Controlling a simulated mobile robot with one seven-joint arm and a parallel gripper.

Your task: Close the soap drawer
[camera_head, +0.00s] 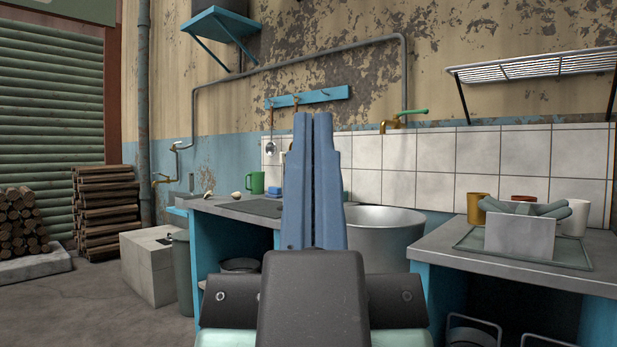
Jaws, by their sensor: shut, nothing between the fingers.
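My gripper (313,120) points away from me in the middle of the view, its two blue fingers side by side, shut and empty. It hides part of the counter and the wall behind it. I cannot make out a soap drawer for certain. A small blue ledge (178,211) sticks out at the far left end of the left counter (225,208), well to the left of my gripper; I cannot tell whether it is a drawer. A small blue block (274,191) lies on that counter near the wall.
A large metal tub (385,238) stands between the left counter and the right counter (440,243). A grey box (520,235) and cups (477,208) stand on the right. A bin (183,270), a pale crate (150,265) and stacked wood (105,212) stand left. Floor (95,310) is free at lower left.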

